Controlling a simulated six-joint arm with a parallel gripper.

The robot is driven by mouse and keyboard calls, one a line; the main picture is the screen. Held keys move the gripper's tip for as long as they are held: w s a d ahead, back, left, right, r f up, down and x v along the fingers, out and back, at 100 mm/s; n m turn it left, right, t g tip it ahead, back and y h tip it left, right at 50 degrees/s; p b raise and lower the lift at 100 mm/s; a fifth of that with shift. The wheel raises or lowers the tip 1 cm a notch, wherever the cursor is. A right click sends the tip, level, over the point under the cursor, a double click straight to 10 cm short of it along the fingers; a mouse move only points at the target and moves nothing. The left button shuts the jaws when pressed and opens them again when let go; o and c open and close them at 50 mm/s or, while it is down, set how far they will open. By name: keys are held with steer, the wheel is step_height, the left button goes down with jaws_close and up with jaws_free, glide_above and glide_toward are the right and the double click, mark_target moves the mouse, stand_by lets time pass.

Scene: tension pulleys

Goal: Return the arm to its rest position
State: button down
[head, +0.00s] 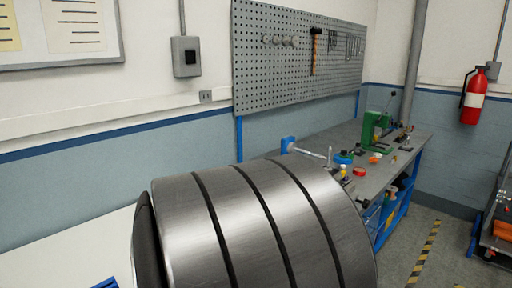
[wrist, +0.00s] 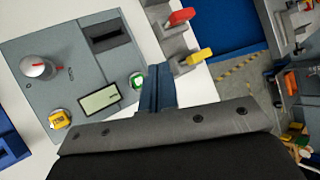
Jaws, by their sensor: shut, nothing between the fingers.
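In the wrist view my gripper (wrist: 154,80) shows as narrow blue fingers held together beyond a grey plate, with nothing between them. It points over a grey control panel (wrist: 60,85) and the white table beside it. The panel carries a red-and-silver knob (wrist: 38,67), a yellow button (wrist: 60,118), a green button (wrist: 137,81) and a small display (wrist: 99,98). I cannot tell whether the fingertips touch anything. My gripper's fingers do not show in the head view, where a large grooved metal cylinder, seemingly part of my arm, covers the lower middle.
Grey brackets with a red handle (wrist: 181,16) and a yellow handle (wrist: 200,57) stand near the fingers. A blue object (wrist: 10,146) lies at the left. A workbench (head: 402,152) with a green press (head: 375,130) stands under a pegboard (head: 290,60).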

steer(key=shift+f, duration=2.1)
step_height(320, 180, up, 6)
steer(key=f, duration=0.1)
steer(key=w+d+f+m+g, duration=0.1)
steer(key=w+d+m+g, duration=0.1)
steer(key=d+m, duration=0.1)
steer(key=w+d+f+m+g, duration=0.2)
steer(key=w+m+g, duration=0.1)
steer(key=m, duration=0.3)
steer(key=w+d+f+m+g, duration=0.1)
steer(key=w+d+m+g, duration=0.1)
steer(key=m, duration=0.3)
steer(key=shift+w+d+f+g+h, duration=0.15)
steer(key=shift+w+d+g+h, duration=0.2)
steer(key=shift+w+d, duration=0.45)
steer(key=shift+w+d+f+m+g+y, duration=0.2)
steer(key=shift+w+f+m+g+y, duration=0.15)
steer(key=shift+m, duration=0.45)
steer(key=shift+w+d+f+m+g+y, duration=0.15)
steer(key=shift+w+m+g+y, duration=0.2)
steer(key=shift+m, duration=0.45)
steer(key=shift+s, duration=0.1)
